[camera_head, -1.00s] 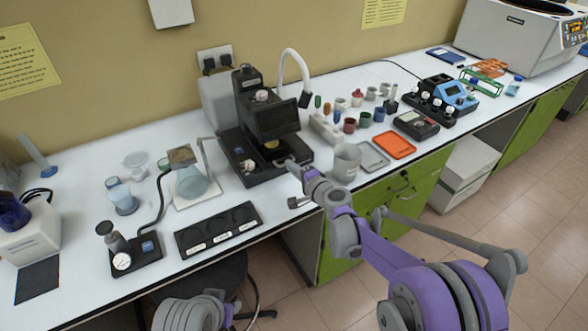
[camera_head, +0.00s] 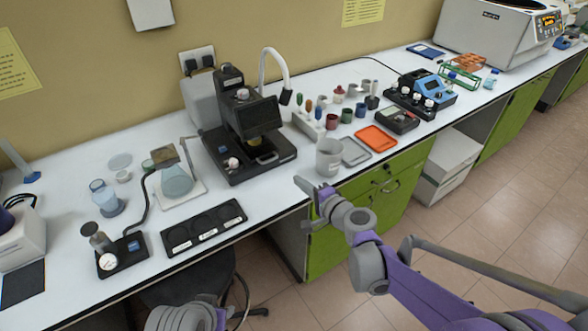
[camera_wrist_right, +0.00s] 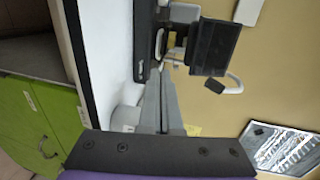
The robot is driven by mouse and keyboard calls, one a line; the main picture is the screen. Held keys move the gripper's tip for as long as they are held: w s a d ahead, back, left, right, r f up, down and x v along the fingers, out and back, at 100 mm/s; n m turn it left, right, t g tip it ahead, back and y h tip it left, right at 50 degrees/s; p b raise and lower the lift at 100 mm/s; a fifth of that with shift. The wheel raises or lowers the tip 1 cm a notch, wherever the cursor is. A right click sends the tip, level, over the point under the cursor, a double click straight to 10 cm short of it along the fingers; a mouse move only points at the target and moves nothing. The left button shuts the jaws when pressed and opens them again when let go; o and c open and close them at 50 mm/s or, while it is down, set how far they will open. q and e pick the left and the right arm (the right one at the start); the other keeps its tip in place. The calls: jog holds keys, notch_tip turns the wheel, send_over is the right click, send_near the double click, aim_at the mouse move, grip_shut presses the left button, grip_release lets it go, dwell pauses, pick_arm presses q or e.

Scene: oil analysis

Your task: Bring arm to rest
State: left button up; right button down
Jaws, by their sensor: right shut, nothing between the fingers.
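My right gripper (camera_head: 303,186) shows in the head view at the front edge of the bench, shut and empty. It is clear of the black analysis device (camera_head: 247,135) and appears just in front of the grey-white cup (camera_head: 328,157). In the right wrist view the two grey fingers (camera_wrist_right: 162,100) lie together with nothing between them, pointing toward the black device (camera_wrist_right: 212,47). My left gripper is not in view.
A flask (camera_head: 176,180) on a pale plate and a black three-well tray (camera_head: 203,228) stand on the left. An orange tray (camera_head: 376,138) lies right of the cup. Green drawers (camera_head: 345,235) are below the bench; open floor lies to the right.

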jog(key=s+d+f+n+g+h, duration=0.2)
jog(key=s+d, duration=0.4)
jog(key=s, duration=0.4)
jog(key=s+d+f+n+g+h+p, duration=0.1)
jog(key=s+d+n+h, duration=0.3)
jog(key=s, duration=0.6)
jog(key=s+d+f+n+g+h, duration=0.2)
jog(key=s+d+n+g+h, duration=0.1)
jog(key=s+d, duration=0.5)
jog(key=s+n, duration=0.1)
jog(key=s, duration=0.2)
jog(key=shift+d+f+g+h, duration=0.3)
jog(key=shift+f+g, duration=0.05)
jog(key=shift+g, duration=0.05)
